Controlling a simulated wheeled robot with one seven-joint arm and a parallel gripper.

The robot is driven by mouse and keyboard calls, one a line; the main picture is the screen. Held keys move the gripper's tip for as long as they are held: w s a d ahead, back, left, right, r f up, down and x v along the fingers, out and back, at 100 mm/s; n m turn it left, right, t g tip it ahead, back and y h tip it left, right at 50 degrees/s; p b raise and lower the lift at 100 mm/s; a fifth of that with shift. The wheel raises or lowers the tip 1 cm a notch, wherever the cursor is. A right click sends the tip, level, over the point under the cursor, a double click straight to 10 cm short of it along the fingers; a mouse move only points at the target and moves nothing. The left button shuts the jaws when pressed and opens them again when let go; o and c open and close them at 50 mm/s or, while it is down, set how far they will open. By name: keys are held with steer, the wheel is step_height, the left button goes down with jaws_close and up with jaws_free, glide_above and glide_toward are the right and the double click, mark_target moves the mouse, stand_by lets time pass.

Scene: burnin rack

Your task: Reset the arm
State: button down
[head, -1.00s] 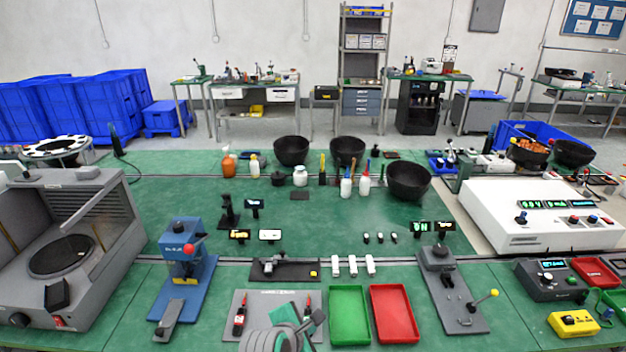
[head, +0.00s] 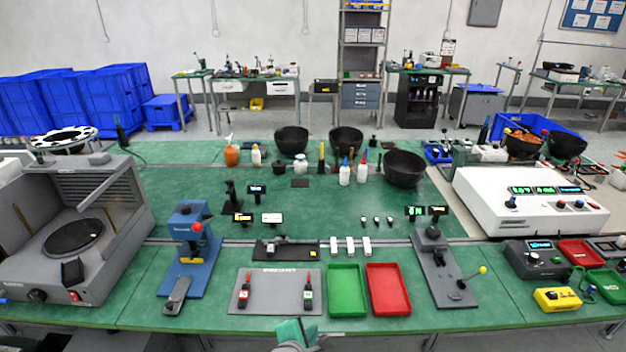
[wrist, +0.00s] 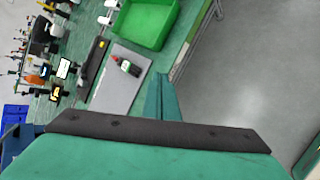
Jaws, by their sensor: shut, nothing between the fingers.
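My gripper (head: 300,333) shows at the bottom middle of the head view, in front of the bench's near edge. It is green, shut and empty, and apart from everything on the bench. In the wrist view my gripper (wrist: 165,97) is seen large and tilted, with grey floor to its right and the bench to its upper left. One tool (wrist: 128,67) shows in the wrist view.
A green tray (head: 347,291) and a red tray (head: 388,290) sit right of the mat. A blue press (head: 190,240) stands to the left and a grey lever fixture (head: 440,270) to the right. A white instrument box (head: 530,205) is farther right. Floor in front of the bench is clear.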

steer(key=s+f+m+t+y, duration=0.1)
steer(key=s+f+m+t, duration=0.1)
steer(key=s+f+m, duration=0.45)
steer(key=s+f+m+t+y, duration=0.1)
steer(key=s+f+m+y, duration=0.2)
steer(key=s, duration=0.7)
steer(key=s+r+m+t, duration=0.1)
steer(key=s+r+m, duration=0.2)
steer(key=s, duration=0.6)
steer(key=s+r+m+t, duration=0.2)
steer(key=s+r+m, duration=0.2)
steer(key=s+m, duration=0.4)
steer(key=shift+s+d+r+h, duration=0.25)
steer(key=shift+s+h, duration=0.15)
steer(key=shift+s, duration=0.75)
steer(key=shift+a, duration=0.1)
stand_by(0.7)
